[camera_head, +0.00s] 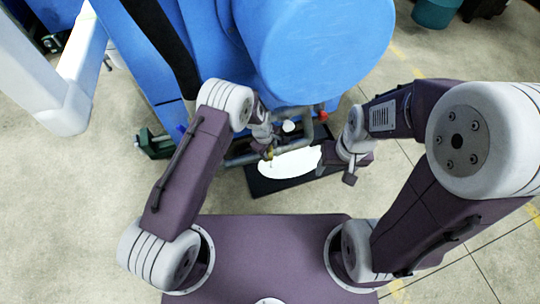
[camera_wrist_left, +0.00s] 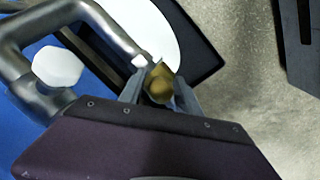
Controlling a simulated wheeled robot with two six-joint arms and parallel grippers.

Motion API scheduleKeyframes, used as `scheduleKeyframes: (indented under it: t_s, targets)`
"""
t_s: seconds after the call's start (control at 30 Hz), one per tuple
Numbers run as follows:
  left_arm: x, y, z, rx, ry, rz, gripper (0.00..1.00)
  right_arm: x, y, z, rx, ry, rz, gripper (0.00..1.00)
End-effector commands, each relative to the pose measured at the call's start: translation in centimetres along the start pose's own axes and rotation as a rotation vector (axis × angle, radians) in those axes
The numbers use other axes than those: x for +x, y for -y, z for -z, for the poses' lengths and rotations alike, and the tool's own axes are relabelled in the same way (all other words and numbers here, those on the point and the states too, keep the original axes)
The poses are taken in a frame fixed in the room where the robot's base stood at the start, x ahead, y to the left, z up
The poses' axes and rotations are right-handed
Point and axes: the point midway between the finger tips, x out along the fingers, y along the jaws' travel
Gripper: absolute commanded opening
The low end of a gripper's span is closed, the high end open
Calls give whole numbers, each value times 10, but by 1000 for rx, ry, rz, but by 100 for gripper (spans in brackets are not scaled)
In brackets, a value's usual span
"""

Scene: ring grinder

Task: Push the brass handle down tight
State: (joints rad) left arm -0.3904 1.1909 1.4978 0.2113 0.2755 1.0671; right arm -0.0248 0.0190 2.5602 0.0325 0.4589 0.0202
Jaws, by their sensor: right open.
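The brass handle (camera_wrist_left: 160,84) is a short, dull-gold piece beside a bent grey metal pipe. In the head view it is a tiny gold spot (camera_head: 269,155) at the tip of my left gripper (camera_head: 266,148). In the left wrist view my left gripper (camera_wrist_left: 161,90) has one grey finger on each side of the brass handle, seemingly touching it. The handle's lower part is hidden by the gripper. My right gripper (camera_head: 349,168) is open and empty, to the right of the white disc and apart from the handle.
A white disc (camera_head: 290,162) lies on a black tray (camera_head: 262,187) under the pipe (camera_head: 240,160). The big blue machine (camera_head: 310,50) stands behind. A red knob (camera_head: 323,116) sits near the pipe's right end.

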Motion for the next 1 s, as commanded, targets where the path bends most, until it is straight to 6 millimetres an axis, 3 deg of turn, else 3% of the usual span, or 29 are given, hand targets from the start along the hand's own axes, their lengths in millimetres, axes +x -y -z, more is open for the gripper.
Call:
scheduleKeyframes:
  t_s: [0.03, 0.1, 0.43, 0.47, 0.6, 1.0]
  targets:
    - [15, 1, 0, 0, 0, 0, 40, 12, 0, -1, 0, 0, 0, 63]
    - [21, 1, 0, 0, 0, 0, 40, 17, 0, -2, 0, 0, 0, 63]
    - [24, 0, 0, 0, 0, 0, 40, 18, 0, -2, 0, 0, 0, 63]
    - [24, 0, 0, 0, 0, 0, 37, 18, 0, -2, 0, 0, 0, 63]
    - [24, 0, 0, 0, 0, 0, 0, 18, 0, -2, 0, 0, 0, 63]
    - [24, 0, 0, 0, 0, 1, 0, 18, 0, -2, 0, 0, 0, 63]
